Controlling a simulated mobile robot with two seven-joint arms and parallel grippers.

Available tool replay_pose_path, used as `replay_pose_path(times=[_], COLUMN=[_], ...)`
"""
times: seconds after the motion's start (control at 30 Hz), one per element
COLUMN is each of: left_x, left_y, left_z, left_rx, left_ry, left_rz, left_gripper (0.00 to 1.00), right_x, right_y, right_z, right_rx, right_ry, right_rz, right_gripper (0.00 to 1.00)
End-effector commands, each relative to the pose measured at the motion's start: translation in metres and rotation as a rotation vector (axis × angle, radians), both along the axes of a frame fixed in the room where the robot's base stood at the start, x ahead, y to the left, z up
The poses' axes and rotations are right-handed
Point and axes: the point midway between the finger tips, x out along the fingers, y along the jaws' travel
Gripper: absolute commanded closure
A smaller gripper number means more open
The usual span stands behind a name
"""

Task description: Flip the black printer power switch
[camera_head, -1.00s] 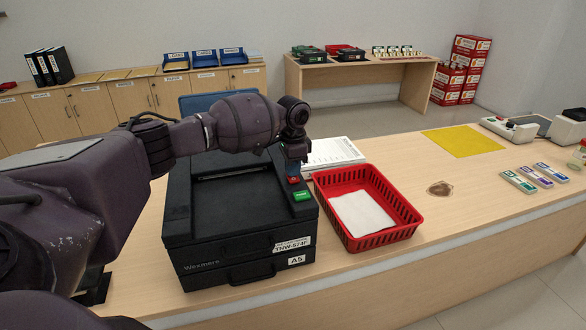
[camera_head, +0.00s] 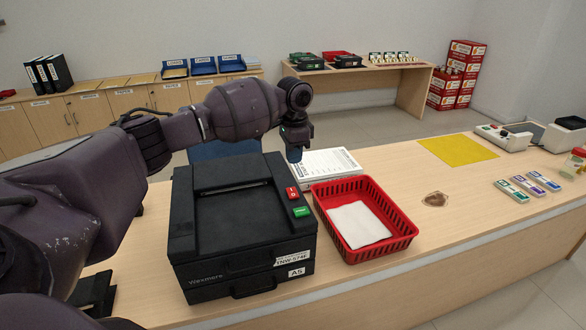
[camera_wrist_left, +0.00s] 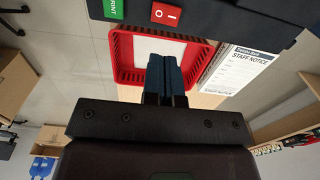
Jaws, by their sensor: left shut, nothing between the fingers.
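The black printer (camera_head: 245,232) stands on the counter. Its red power switch (camera_head: 292,193), with white marks, is on the top near the right edge, beside a green button (camera_head: 301,211). The switch also shows in the left wrist view (camera_wrist_left: 165,13). I cannot tell clearly which way the rocker is tilted. My left gripper (camera_head: 294,157) is above and behind the switch, apart from it, pointing down. Its blue fingers are shut and empty; they show in the left wrist view (camera_wrist_left: 165,75). My right gripper is not in view.
A red basket (camera_head: 410,232) with white paper is right of the printer. A staff notice (camera_head: 328,163) lies behind it. A yellow mat (camera_head: 458,148) and several stamps (camera_head: 528,185) lie further right. The counter between basket and stamps is mostly clear.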

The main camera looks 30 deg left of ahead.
Motion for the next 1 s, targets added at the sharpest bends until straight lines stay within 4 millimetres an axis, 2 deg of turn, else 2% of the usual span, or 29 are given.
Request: replay_pose_path(times=[0.1,0.3,1.0], left_x=[-0.001,-0.003,0.000], left_y=[-0.001,-0.003,-0.004], left_z=[0.017,0.033,0.035], left_rx=[0.000,-0.001,-0.009], left_ry=[-0.001,-0.001,-0.018], left_rz=[0.000,-0.001,0.014], left_gripper=[1.00,1.00,1.00], right_x=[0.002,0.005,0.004], right_y=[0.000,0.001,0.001], right_z=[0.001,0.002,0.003], right_rx=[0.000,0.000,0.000], right_ry=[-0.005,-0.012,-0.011], right_rz=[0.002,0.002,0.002], right_gripper=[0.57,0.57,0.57])
